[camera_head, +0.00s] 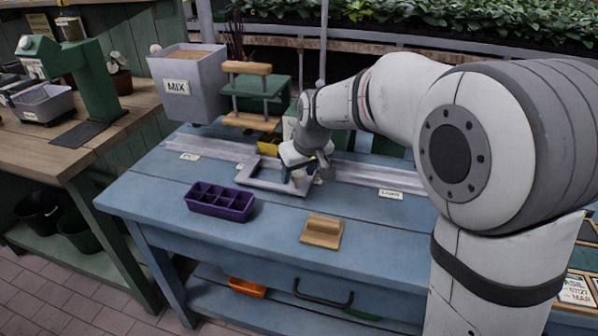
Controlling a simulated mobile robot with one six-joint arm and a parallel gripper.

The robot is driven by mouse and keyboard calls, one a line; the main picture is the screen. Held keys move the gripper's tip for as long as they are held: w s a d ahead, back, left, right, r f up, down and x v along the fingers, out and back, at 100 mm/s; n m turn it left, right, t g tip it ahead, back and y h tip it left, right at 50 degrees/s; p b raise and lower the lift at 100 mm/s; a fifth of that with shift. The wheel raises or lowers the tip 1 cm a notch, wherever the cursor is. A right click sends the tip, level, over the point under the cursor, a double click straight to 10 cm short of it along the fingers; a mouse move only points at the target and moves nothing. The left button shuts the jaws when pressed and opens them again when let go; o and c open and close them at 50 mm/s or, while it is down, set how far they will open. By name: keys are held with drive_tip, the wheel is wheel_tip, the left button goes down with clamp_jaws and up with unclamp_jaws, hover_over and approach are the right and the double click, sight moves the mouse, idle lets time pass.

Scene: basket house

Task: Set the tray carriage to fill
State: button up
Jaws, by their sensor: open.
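The tray carriage (268,186) is a grey open frame on the blue bench. It sits by the middle of a long pale rail (350,174), and no tray is in it. My gripper (302,179) is open at the carriage's right side, pointing down. My wrist hides part of that side, so I cannot tell whether the fingers are around the frame or touching it. A small label (190,156) is at the rail's left part, near the MIX hopper (190,83). Another label (390,194) is at the right part. Their words are too small to read surely.
A purple celled tray (220,201) lies in front of the carriage at left. A wooden block (322,231) lies near the bench's front edge. A wooden-handled press (254,93) stands behind the rail. The rail left of the carriage looks clear.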

drive_tip(key=shift+c, duration=0.2)
clamp_jaws()
idle(0.3)
drive_tip(key=shift+r, duration=0.1)
